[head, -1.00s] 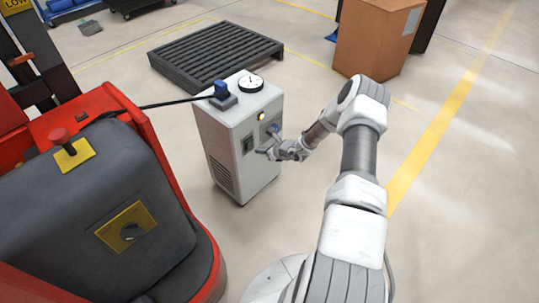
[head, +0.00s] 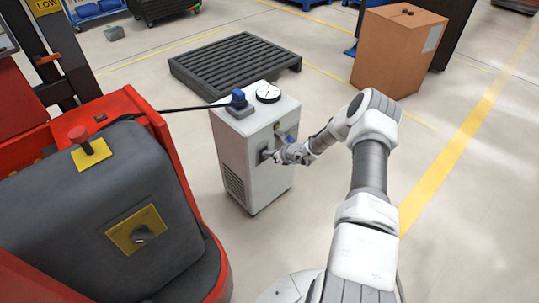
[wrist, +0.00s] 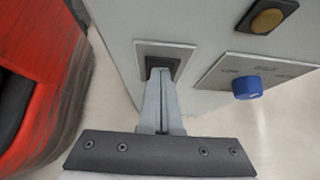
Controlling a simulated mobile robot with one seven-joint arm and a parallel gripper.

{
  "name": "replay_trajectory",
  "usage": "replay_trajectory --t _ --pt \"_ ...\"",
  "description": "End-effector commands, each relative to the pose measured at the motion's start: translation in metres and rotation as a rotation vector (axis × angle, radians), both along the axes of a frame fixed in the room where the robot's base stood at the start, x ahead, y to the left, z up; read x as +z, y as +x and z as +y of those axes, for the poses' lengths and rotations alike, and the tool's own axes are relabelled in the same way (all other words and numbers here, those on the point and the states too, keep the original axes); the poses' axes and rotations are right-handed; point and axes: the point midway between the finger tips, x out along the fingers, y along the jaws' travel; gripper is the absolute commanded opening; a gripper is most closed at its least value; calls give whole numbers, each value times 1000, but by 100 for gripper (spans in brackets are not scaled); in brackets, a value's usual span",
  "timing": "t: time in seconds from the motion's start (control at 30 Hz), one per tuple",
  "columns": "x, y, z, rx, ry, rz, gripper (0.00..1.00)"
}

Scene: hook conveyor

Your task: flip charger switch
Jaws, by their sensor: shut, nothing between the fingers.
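The charger is a white upright cabinet (head: 235,165) with a gauge and a blue plug on top. Its switch (wrist: 158,62) is a dark rocker in a grey plate on the front, partly hidden by my fingers. My gripper (wrist: 163,74) is shut and empty, its fingertips at the switch, seemingly touching it. In the head view, my gripper (head: 269,155) covers most of the switch. The round amber lamp (wrist: 267,20) and a blue knob (wrist: 247,87) sit to the right of the switch. The lamp looks dull in the wrist view.
A red and grey forklift (head: 110,190) stands close on the left, with a black cable (head: 190,107) running to the blue plug (head: 238,97). A black pallet (head: 235,65) lies behind the charger. A cardboard box (head: 390,55) stands at the back right. Floor on the right is clear.

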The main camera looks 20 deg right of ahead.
Motion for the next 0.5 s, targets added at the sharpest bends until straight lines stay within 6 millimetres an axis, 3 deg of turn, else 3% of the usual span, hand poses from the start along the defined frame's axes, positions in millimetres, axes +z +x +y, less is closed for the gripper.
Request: replay_trajectory --t 0.5 --pt "17 0 0 0 0 -1 0"
